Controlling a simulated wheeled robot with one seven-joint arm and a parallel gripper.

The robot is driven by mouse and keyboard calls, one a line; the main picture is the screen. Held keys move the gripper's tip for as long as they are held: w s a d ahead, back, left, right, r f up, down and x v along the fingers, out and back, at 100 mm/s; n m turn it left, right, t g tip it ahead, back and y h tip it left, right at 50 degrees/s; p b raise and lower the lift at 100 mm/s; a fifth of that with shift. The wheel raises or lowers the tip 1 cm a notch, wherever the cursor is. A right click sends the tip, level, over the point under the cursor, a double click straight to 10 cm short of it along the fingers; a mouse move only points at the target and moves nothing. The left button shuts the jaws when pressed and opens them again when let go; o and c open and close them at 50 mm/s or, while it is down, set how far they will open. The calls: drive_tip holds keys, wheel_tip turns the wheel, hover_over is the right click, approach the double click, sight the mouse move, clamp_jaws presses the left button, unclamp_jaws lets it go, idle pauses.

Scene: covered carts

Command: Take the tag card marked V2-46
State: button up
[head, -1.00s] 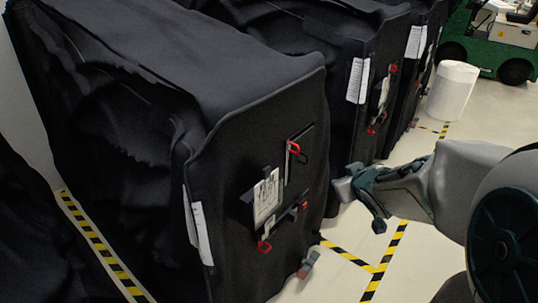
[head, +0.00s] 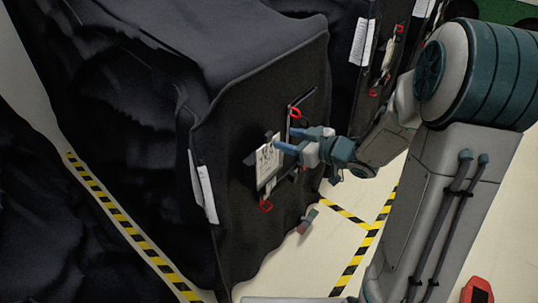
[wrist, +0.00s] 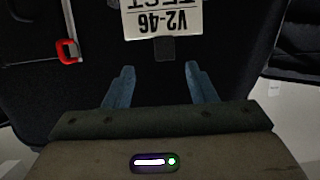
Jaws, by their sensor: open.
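The white tag card marked V2-46 (head: 266,168) hangs on the front of the nearest black covered cart (head: 235,225). In the wrist view the card (wrist: 163,18) is upside down at the top edge, partly cut off, with the readable V2-46. A dark tab (wrist: 165,49) sits at its edge. My gripper (head: 290,140) is open, its blue fingers pointing at the cart front beside the card. In the wrist view my gripper (wrist: 158,78) has nothing between its fingers, and the card lies beyond the tips. Whether the fingers touch anything I cannot tell.
Red clips (head: 296,113) are on the cart front near the card, one also showing in the wrist view (wrist: 67,50). White sheets (head: 203,186) hang on the cart's left corner. Another covered cart (head: 345,75) stands behind. Yellow-black tape (head: 350,270) marks open floor at right.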

sight(270, 135)
drive_tip(key=shift+x, duration=1)
drive_tip(key=shift+w+a, duration=0.2)
drive_tip(key=shift+a, duration=0.4)
drive_tip(key=p+x, duration=0.1)
drive_tip(key=x, duration=0.3)
drive_tip(key=shift+a+f+p, duration=0.1)
drive_tip(key=shift+a+p, duration=0.15)
drive_tip(key=shift+p, duration=0.05)
clamp_jaws()
